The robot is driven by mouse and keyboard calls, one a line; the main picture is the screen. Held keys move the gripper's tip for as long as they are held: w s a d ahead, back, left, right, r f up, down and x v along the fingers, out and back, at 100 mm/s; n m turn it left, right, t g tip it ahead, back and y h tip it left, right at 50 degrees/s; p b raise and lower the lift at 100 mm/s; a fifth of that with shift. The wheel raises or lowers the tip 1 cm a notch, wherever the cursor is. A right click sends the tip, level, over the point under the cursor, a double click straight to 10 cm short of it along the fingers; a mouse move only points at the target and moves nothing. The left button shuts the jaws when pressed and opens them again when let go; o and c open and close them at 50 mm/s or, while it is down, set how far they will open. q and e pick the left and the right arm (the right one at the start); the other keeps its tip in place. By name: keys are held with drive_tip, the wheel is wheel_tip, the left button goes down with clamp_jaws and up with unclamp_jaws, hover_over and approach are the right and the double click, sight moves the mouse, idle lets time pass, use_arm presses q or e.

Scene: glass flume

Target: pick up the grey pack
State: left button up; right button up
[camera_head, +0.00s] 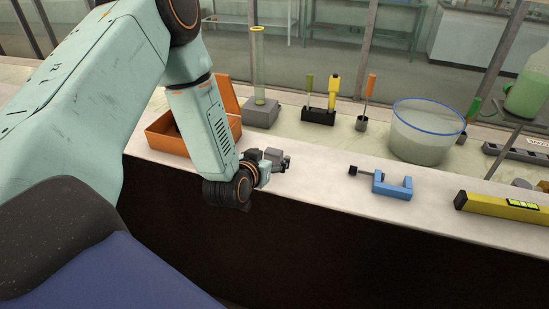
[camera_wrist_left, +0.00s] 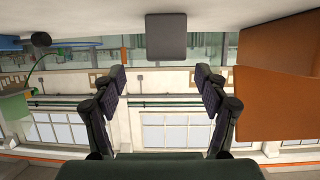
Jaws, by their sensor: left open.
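The grey pack (camera_head: 273,154) stands on the pale bench top in the head view, partly hidden by my left gripper (camera_head: 280,163). In the left wrist view, which looks upside down, the grey pack (camera_wrist_left: 166,37) is a plain dark grey block against the pale surface at the top. My left gripper (camera_wrist_left: 162,82) is open there, one finger on each side of the picture. The pack lines up roughly midway between the fingers, and no contact shows. My right gripper is in neither view.
An open orange box (camera_head: 168,137) stands left of the pack; it also shows close on the right in the wrist view (camera_wrist_left: 275,105). A blue clamp (camera_head: 392,186) and a yellow level (camera_head: 500,207) lie to the right. A cylinder (camera_head: 259,70) stands behind. The bench's front edge is close.

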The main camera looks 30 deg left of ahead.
sight(273, 152)
use_arm(q)
drive_tip(key=shift+w+a+f, duration=0.2)
drive_tip(key=shift+w+a, duration=0.1)
drive_tip(key=shift+a, duration=0.05)
drive_tip(key=x, duration=0.4)
drive_tip(key=shift+w, duration=0.35)
drive_tip(key=shift+w+a+f, duration=0.1)
drive_tip(key=shift+a+f, duration=0.05)
drive_tip(key=shift+a, duration=0.05)
drive_tip(key=shift+s+a, duration=0.15)
drive_tip(key=shift+s, duration=0.05)
drive_tip(key=shift+c, duration=0.4)
drive_tip(key=shift+w+d, duration=0.15)
drive_tip(key=shift+d, duration=0.1)
drive_tip(key=c, duration=0.6)
drive_tip(key=shift+a, duration=0.2)
drive_tip(key=c, duration=0.4)
drive_tip(key=shift+d, duration=0.1)
drive_tip(key=shift+c, duration=1.2)
